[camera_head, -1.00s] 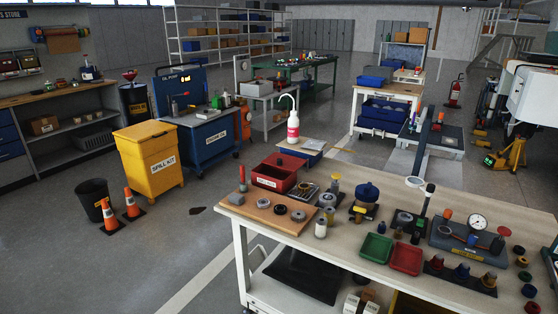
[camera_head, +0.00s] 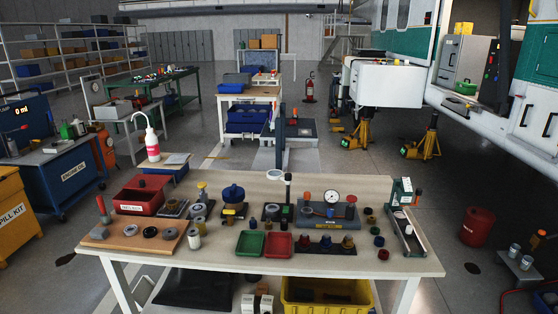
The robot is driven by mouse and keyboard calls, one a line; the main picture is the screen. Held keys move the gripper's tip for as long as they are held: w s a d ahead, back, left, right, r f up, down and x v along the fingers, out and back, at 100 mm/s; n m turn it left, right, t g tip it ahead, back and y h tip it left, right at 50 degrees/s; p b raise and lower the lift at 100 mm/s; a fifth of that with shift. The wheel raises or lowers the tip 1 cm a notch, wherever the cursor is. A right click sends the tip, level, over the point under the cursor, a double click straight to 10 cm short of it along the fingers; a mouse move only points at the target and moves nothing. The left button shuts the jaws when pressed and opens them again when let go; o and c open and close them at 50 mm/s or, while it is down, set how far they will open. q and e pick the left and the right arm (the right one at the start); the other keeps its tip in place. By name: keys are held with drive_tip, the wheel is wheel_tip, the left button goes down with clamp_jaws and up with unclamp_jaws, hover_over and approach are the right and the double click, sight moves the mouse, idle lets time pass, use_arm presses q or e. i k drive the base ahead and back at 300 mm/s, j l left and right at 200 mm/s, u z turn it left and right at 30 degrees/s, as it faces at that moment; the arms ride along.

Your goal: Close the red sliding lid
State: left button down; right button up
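A red box (camera_head: 138,203) with a white label on its front stands at the back left of the workbench. Its top looks at least partly open, with a dark area inside and a small dark knob (camera_head: 141,184) near the middle. At this size I cannot make out how far its sliding lid is drawn back. Neither of my grippers shows in the head view.
The light workbench (camera_head: 385,264) carries a wooden board (camera_head: 125,242) with round parts, a green tray (camera_head: 250,243), a red tray (camera_head: 278,245) and a gauge stand (camera_head: 327,211). Open floor lies left of the bench. A red drum (camera_head: 477,227) stands at right.

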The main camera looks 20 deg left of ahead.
sight(141, 181)
drive_tip(key=j+z, duration=0.25)
drive_tip(key=j, duration=0.65)
drive_tip(key=j+z, duration=0.3)
drive_tip(key=j, duration=0.6)
drive_tip(key=j+z, duration=0.25)
drive_tip(key=j, duration=0.65)
drive_tip(key=k, duration=0.05)
